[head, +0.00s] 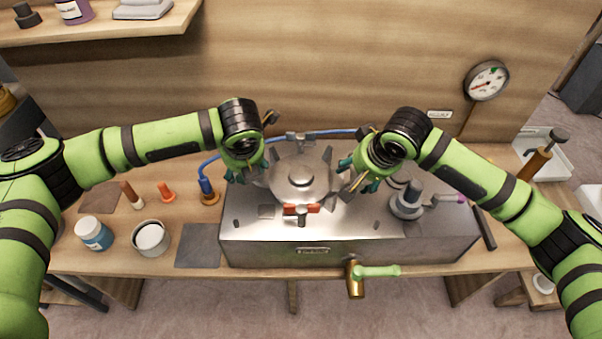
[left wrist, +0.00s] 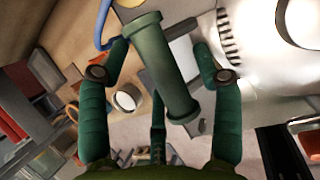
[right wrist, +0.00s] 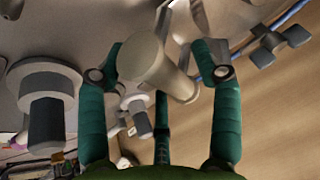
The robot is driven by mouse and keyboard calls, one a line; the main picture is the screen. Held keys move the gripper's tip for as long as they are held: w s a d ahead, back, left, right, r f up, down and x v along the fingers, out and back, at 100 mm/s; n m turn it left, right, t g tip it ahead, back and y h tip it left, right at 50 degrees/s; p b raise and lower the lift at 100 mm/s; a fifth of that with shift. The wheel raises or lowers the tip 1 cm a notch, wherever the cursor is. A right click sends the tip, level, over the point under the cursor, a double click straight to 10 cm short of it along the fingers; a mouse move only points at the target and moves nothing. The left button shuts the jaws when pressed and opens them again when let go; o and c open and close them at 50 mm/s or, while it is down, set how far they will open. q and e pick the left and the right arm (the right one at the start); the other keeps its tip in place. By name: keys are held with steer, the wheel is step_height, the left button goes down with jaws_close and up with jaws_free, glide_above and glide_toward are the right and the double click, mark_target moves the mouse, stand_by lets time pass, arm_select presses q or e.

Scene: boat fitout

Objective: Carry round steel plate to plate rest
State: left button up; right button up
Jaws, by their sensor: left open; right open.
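The round steel plate (head: 300,178) lies on top of a steel box (head: 265,250), with several lugs or clamps around its rim. My left gripper (head: 252,170) is open at the plate's left side. In the left wrist view a grey-green cylindrical handle (left wrist: 162,75) stands between its spread fingers. My right gripper (head: 355,175) is open at the plate's right side. In the right wrist view a pale cylindrical handle (right wrist: 155,65) shows between its spread fingers. I cannot tell whether the fingers touch the handles. A dark square mat (head: 198,245) lies left of the box; I cannot tell which thing is the plate rest.
A red-handled clamp (head: 301,210) sits at the plate's front edge. A grey valve fitting (head: 407,200) stands to its right. A blue hose (head: 215,160) runs behind; jars (head: 150,238) stand on the left.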

arm_select(q)
steer(key=shift+w+f, duration=0.1)
arm_select(e)
steer(key=shift+w+f, duration=0.1)
arm_select(q)
jaws_close()
arm_select(e)
jaws_close()
